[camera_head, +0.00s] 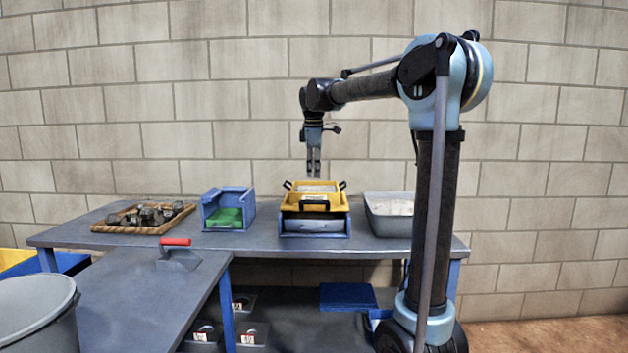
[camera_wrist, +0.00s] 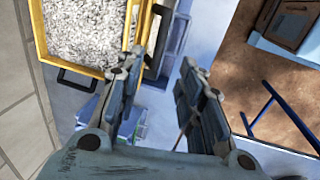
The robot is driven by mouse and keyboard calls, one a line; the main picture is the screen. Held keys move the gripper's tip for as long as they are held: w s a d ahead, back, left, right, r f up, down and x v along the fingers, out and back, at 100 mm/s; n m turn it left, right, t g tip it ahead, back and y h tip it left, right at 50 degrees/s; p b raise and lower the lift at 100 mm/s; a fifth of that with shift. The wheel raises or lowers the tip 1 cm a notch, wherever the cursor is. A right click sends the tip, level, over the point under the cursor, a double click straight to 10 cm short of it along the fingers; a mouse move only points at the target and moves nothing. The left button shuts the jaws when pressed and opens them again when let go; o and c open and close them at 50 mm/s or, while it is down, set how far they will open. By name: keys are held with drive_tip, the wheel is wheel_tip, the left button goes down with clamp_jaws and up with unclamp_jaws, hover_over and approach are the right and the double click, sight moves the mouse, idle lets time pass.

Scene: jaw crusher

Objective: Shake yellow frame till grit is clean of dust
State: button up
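The yellow frame (camera_head: 291,200) with black handles sits on a blue-grey stand on the bench in the head view. Pale speckled grit (camera_wrist: 82,32) lies inside the yellow frame (camera_wrist: 38,30), at the upper left of the wrist view. One black handle (camera_wrist: 78,79) shows at its near side there. My gripper (camera_head: 314,172) hangs pointing down above the frame in the head view, apart from it.
A grey tub (camera_head: 388,208) stands right of the frame. A blue bin with a green inside (camera_head: 226,216) and a wooden tray (camera_head: 120,226) of dark rocks stand to the left. A red-handled tool (camera_head: 178,256) lies on the front bench (camera_head: 140,310). A brick wall is behind.

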drive_tip(key=shift+r, duration=0.15)
approach(314, 201)
drive_tip(key=f, duration=0.2)
drive_tip(key=w+f, duration=0.1)
drive_tip(key=f, duration=0.2)
drive_tip(key=w+f, duration=0.1)
drive_tip(key=f, duration=0.2)
drive_tip(key=shift+w, duration=0.1)
idle(0.9)
clamp_jaws()
